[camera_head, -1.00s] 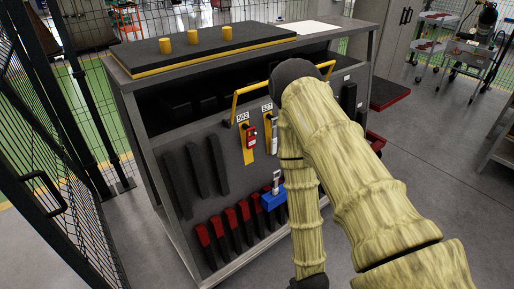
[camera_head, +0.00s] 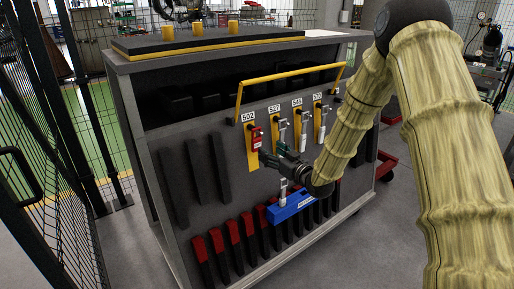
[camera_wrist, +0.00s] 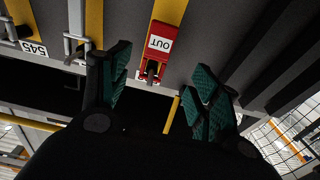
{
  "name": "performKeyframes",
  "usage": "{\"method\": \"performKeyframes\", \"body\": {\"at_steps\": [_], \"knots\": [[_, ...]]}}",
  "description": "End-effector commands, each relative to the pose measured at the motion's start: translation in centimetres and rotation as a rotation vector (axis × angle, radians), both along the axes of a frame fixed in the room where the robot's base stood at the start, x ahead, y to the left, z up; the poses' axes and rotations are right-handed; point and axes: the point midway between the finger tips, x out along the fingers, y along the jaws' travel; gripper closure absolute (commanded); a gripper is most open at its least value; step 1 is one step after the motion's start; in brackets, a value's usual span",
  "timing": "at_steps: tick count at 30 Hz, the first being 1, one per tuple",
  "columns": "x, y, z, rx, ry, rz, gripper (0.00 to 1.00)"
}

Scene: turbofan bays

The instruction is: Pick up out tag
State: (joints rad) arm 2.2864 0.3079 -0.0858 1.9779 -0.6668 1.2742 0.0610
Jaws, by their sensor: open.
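The red out tag (camera_head: 257,138) hangs on the yellow strip under the label 502, at the left end of the row on the cabinet front. In the wrist view the red tag (camera_wrist: 160,49) reads "OUT" on a white patch and shows upside down. My gripper (camera_head: 264,156) is close in front of the cabinet, with its fingers near the tag. In the wrist view my gripper's two green-padded fingers (camera_wrist: 161,81) are spread apart, with the tag's lower end showing in the gap between them. The gripper is empty.
Yellow strips 527 (camera_head: 275,125), 545 and 570 with grey hardware hang to the right of the tag. A yellow handle bar (camera_head: 290,74) spans above them. A blue block (camera_head: 291,207) sits below, above several red-topped dark slots. A mesh fence (camera_head: 75,130) stands on the left.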

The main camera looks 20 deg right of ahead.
Motion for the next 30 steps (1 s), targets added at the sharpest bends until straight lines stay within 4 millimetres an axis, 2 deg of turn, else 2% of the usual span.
{"method": "performKeyframes", "body": {"at_steps": [9, 16, 24, 30], "knots": [[3.9, 1.4, 0.0, -0.001, 0.001, 0.001, 0.38], [5.1, 1.9, 0.1, -0.001, 0.002, 0.002, 0.38], [8.4, 2.5, 0.0, -0.001, 0.003, 0.000, 0.38], [9.6, 3.0, 0.0, 0.000, 0.003, 0.000, 0.38]]}}
